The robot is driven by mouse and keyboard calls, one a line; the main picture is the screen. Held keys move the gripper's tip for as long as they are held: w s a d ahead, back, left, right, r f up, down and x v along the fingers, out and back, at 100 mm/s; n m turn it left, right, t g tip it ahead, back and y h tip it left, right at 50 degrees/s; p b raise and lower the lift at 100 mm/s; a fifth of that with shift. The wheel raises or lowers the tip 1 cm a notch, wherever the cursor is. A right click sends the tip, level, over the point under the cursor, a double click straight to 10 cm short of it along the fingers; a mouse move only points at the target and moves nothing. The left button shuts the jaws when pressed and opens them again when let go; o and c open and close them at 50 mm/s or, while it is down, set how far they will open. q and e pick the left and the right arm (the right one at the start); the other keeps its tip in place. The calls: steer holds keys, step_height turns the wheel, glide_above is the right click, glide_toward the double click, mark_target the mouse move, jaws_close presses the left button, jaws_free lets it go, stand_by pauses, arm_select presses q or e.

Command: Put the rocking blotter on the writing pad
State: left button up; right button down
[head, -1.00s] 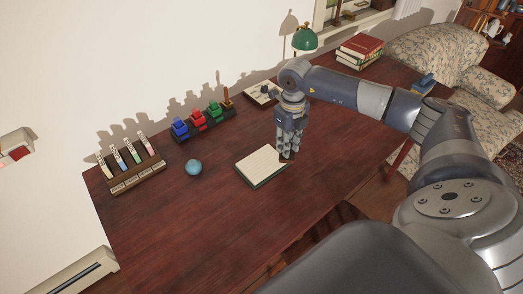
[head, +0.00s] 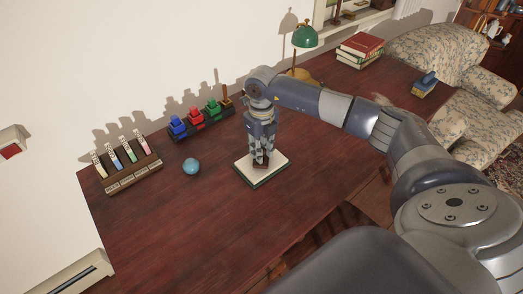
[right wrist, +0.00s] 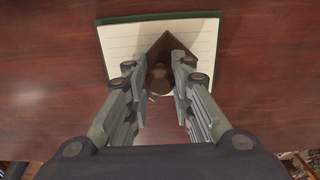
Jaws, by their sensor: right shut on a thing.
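The writing pad (head: 272,173), cream and lined with a dark green edge, lies on the desk in the middle of the head view. It also shows in the right wrist view (right wrist: 120,40). My right gripper (head: 261,158) points down over the pad, shut on the dark brown rocking blotter (head: 260,164). In the right wrist view the blotter (right wrist: 165,48) sits between the fingers (right wrist: 162,75), within the pad's outline. I cannot tell whether it touches the paper. My left gripper is not in view.
On the dark wooden desk (head: 190,220), a blue ball (head: 191,166) lies left of the pad. A rack of coloured ink bottles (head: 203,122) and a pen holder (head: 130,170) stand behind. A green lamp (head: 305,37) and books (head: 360,48) are farther back. The front left desk is clear.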

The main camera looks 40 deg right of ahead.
steer(key=shift+f, duration=0.1)
steer(key=c, duration=1.4)
jaws_free()
step_height(320, 180, up, 12)
steer(key=b, duration=0.1)
steer(key=shift+b, duration=0.3)
